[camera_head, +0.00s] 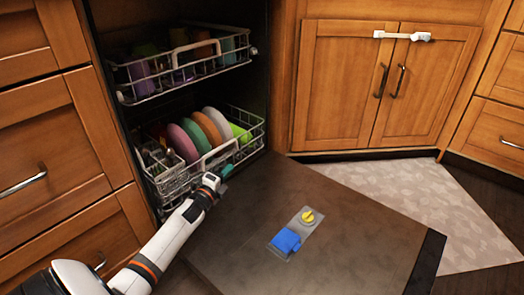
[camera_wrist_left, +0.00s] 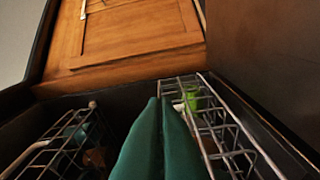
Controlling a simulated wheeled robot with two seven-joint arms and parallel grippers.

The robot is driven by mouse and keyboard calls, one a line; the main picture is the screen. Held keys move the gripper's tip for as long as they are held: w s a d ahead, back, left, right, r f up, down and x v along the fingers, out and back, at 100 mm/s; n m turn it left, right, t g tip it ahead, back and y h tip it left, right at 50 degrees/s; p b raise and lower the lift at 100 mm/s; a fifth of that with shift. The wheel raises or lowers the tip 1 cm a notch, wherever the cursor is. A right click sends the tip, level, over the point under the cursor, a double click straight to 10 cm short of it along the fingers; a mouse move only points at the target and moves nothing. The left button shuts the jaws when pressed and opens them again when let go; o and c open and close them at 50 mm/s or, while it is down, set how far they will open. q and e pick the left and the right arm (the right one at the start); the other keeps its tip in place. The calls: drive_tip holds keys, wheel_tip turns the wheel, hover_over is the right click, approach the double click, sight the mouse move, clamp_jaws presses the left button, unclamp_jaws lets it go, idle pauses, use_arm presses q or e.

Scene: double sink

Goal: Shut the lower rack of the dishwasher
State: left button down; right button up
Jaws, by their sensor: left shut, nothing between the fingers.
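The lower rack (camera_head: 183,182) of the dishwasher stands at the mouth of the dark cavity, holding several coloured plates (camera_head: 210,125) and a green item (camera_head: 238,133). I cannot tell exactly how far it sticks out. My left gripper (camera_head: 226,172), with teal fingers, is shut and empty at the front of the rack, right of its middle. I cannot tell whether it touches. In the left wrist view the shut fingers (camera_wrist_left: 158,102) lie beside the rack's wires (camera_wrist_left: 222,130). My right gripper is not in view.
The open dishwasher door (camera_head: 340,225) lies flat in front, with a blue block (camera_head: 286,241) and a yellow knob (camera_head: 307,216) on its dispenser. The upper rack (camera_head: 185,70) with several cups is above. Wooden cabinets (camera_head: 335,85) stand on both sides; a mat (camera_head: 430,200) lies right.

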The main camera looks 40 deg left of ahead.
use_arm(q)
drive_tip(key=w+a+r+b, duration=0.1)
drive_tip(key=w+a+b, duration=0.4)
drive_tip(key=w+b, duration=0.4)
drive_tip(key=shift+w+a+r, duration=0.15)
drive_tip(key=shift+w+a, duration=0.1)
drive_tip(key=shift+w, duration=0.4)
